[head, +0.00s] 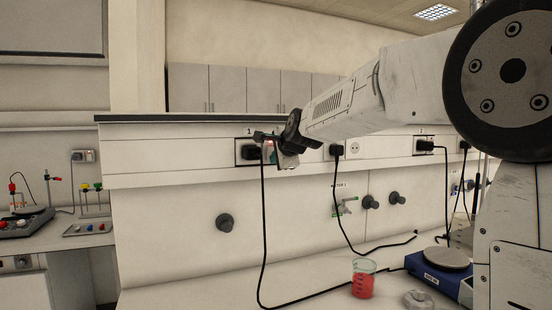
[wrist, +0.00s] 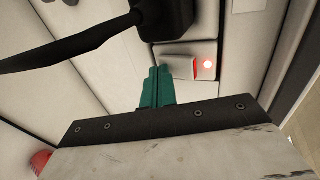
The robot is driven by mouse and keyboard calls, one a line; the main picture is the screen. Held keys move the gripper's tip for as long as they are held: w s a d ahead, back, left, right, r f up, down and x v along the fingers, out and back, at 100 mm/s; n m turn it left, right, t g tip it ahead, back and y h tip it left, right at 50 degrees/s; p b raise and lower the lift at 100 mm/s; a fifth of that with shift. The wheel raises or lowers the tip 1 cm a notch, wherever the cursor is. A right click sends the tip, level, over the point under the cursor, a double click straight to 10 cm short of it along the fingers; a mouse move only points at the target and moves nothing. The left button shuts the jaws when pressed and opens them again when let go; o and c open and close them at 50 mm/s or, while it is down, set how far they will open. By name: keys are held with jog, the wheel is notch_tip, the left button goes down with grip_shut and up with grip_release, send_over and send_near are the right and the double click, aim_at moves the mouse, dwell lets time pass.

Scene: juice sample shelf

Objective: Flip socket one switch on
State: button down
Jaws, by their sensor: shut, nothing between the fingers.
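Socket one (head: 248,152), under a label "1", is set in the white panel at the middle of the head view, with a black plug (head: 250,153) in it. In the wrist view the black plug (wrist: 165,18) and its cable are at the top. The socket's switch (wrist: 206,68) shows a lit red spot beside the plug. My gripper (head: 272,145) is at the socket in the head view and covers part of it. In the wrist view its green fingers (wrist: 157,84) are shut and empty, just short of the switch plate. I cannot tell whether they touch it.
Other sockets with plugs (head: 424,146) line the panel to the right. Black cables hang down to the bench. A beaker of red liquid (head: 363,279) and a blue scale (head: 440,272) stand on the bench below. Grey knobs (head: 225,223) stick out of the lower wall.

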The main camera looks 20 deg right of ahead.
jog(key=shift+r, duration=1.1)
jog(key=f+v, duration=0.1)
jog(key=v, duration=1.2)
jog(key=shift+s, duration=0.65)
jog(key=shift+f, duration=0.25)
jog(key=shift+s+a+f, duration=0.1)
jog(key=shift+s+f, duration=0.1)
jog(key=shift+f, duration=0.4)
